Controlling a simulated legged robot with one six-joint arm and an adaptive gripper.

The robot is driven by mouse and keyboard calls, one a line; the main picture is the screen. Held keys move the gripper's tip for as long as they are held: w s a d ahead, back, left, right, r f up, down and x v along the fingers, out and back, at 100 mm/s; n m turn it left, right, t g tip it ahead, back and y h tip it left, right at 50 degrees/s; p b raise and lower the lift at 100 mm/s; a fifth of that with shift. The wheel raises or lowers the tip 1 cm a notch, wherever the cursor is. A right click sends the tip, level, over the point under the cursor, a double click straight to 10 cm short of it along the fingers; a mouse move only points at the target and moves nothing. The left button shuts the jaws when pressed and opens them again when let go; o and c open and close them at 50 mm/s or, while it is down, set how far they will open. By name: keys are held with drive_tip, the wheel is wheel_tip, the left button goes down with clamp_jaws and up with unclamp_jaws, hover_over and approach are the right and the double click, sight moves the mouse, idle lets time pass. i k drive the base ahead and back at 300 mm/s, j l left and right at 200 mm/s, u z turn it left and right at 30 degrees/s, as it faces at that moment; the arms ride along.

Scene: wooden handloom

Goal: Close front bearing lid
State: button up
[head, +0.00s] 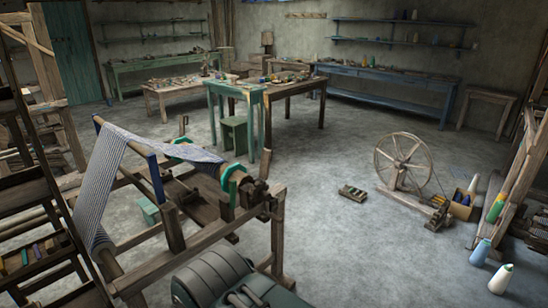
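The wooden handloom (172,228) stands at left front, with striped blue-white cloth (100,190) running over its upper bars. A green wheel (232,186) sits at the right end of its frame, and a second green wheel (181,141) is farther back. Dark wooden bearing blocks (257,191) sit beside the nearer wheel on the frame's near right end. The front bearing lid is too small to make out there, and I cannot tell whether it is open or closed. My gripper is not in view; only a grey part of my own body shows at the bottom.
Dark shelving (30,200) stands close at left. A spinning wheel (405,165), a small crate (353,193) and thread cones (480,252) are on the floor to the right. A green table (236,90) stands behind the loom. The floor right of the loom is mostly clear.

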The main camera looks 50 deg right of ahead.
sight(266, 155)
drive_tip(key=l+u, duration=0.1)
drive_tip(key=l, duration=0.45)
drive_tip(key=l+u, duration=0.1)
drive_tip(key=l, duration=0.45)
drive_tip(key=l+u, duration=0.15)
drive_tip(key=l, duration=0.4)
drive_tip(key=k+l+u, duration=0.1)
drive_tip(key=l, duration=0.45)
drive_tip(key=k+l+u, duration=0.1)
drive_tip(key=l, duration=0.4)
drive_tip(key=k+l+u, duration=0.1)
drive_tip(key=l, duration=0.45)
drive_tip(key=k+l+u, duration=0.1)
drive_tip(key=l, duration=0.4)
drive_tip(key=k+l+u, duration=0.15)
drive_tip(key=l, duration=0.35)
drive_tip(key=k+l, duration=0.15)
drive_tip(key=l, duration=0.25)
drive_tip(key=k+l, duration=0.2)
drive_tip(key=l, duration=0.2)
drive_tip(key=k+l+u, duration=0.1)
drive_tip(key=l, duration=0.25)
drive_tip(key=k, duration=0.5)
drive_tip(key=i+j, duration=0.15)
drive_tip(key=i, duration=0.5)
drive_tip(key=i+j+u, duration=0.15)
drive_tip(key=i, duration=0.5)
